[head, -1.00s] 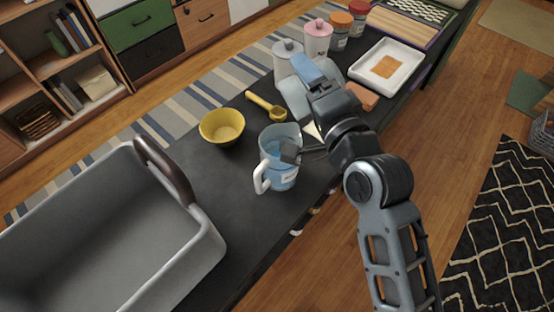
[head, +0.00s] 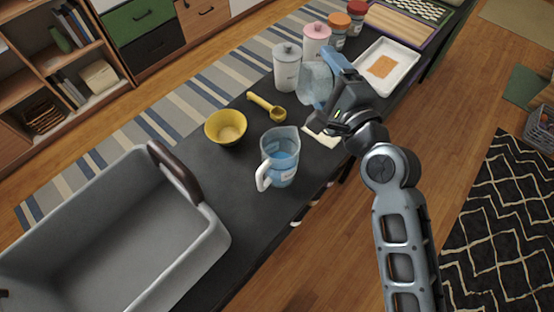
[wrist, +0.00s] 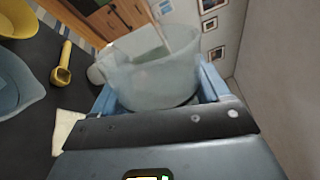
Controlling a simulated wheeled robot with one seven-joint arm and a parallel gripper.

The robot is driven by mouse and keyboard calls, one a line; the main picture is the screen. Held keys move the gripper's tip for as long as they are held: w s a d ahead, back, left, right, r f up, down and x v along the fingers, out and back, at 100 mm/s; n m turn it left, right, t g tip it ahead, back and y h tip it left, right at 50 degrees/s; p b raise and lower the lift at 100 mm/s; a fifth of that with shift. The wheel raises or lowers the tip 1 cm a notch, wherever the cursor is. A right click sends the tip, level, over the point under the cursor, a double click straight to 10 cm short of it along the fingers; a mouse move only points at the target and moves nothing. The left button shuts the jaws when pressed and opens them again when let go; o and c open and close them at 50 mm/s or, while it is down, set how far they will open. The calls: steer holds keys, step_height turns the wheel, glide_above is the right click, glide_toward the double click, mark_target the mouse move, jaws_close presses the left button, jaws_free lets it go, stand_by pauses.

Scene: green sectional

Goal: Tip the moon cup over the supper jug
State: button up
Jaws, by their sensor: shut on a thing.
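The supper jug (head: 281,160) is a clear jug with blue liquid and a white handle, upright on the dark counter in the head view. Its edge seems to show at the far left of the wrist view (wrist: 15,95). My gripper (head: 328,78) is shut on a translucent pale-blue cup (head: 314,84), which I take as the moon cup. The cup fills the middle of the wrist view (wrist: 150,78). It is up and right of the jug, apart from it. It looks tilted in the head view, and I cannot tell what it holds.
A pale cloth (head: 322,135), white tray (head: 385,66) and large grey bin (head: 120,235) are also around.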

steer(key=d+r+m, duration=0.1)
steer(key=m, duration=0.1)
steer(key=w+r+m, duration=0.1)
steer(key=d+r+m, duration=0.1)
steer(key=m, duration=0.1)
steer(key=shift+w+d+m, duration=0.15)
steer(key=shift+d+m, duration=0.15)
steer(key=shift+d, duration=0.05)
steer(key=m, duration=0.4)
steer(key=shift+m, duration=0.9)
steer(key=m, duration=0.4)
